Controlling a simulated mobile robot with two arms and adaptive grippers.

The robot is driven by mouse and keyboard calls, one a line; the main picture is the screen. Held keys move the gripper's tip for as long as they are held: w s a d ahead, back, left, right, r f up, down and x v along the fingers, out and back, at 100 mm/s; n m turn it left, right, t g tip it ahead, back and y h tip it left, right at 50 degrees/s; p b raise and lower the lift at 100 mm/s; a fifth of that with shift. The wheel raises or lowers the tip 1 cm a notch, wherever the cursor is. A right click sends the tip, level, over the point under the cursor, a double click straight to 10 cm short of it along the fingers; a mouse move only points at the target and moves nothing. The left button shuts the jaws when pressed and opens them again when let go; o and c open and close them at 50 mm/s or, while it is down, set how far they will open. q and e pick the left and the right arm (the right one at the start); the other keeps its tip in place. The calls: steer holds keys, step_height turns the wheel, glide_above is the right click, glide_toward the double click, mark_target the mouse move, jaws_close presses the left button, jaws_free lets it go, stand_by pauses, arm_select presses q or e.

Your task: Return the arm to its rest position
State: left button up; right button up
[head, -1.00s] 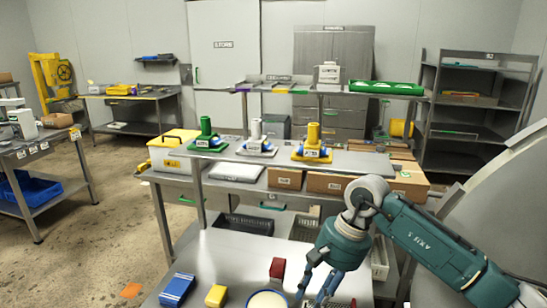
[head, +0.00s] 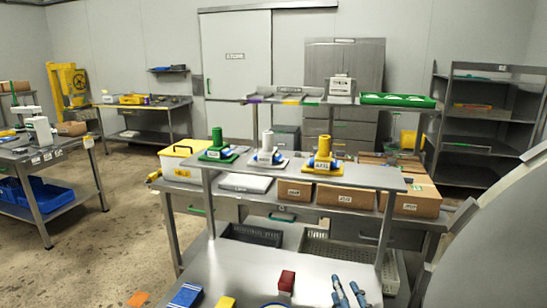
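My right gripper (head: 345,283) shows only as blue finger parts at the bottom edge of the head view, over the metal bench (head: 250,272). Its fingers are apart and I see nothing held between them. It is to the right of a red block (head: 286,281) and apart from it. The rest of my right arm is out of the frame. My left gripper is not in view.
A blue block (head: 186,296), a yellow block (head: 226,302) and a blue-rimmed round item, cut by the bottom edge, are on the bench. A raised shelf (head: 370,177) holds green, white and yellow fixtures. A large curved grey body (head: 490,245) stands at right.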

steer(key=s+d+f+m+g+h, duration=0.1)
steer(key=s+d+f+m+g, duration=0.15)
steer(key=s+f, duration=0.4)
steer(key=s+d+f+m+g, duration=0.2)
steer(key=s+f+m+g, duration=0.25)
steer(key=f, duration=0.35)
steer(key=s+f+m+g, duration=0.2)
steer(key=s+f+g, duration=0.15)
steer(key=s, duration=0.55)
steer(key=s+f+m+g, duration=0.25)
steer(key=s+f, duration=0.25)
steer(key=s, duration=0.4)
step_height(320, 180, down, 25)
steer(key=s+g, duration=0.2)
steer(key=s+d+f, duration=0.3)
steer(key=s+f, duration=1.4)
steer(key=shift+s+d+f+n+g, duration=0.15)
steer(key=shift+d+n+g, duration=0.05)
steer(key=shift+n+g, duration=0.2)
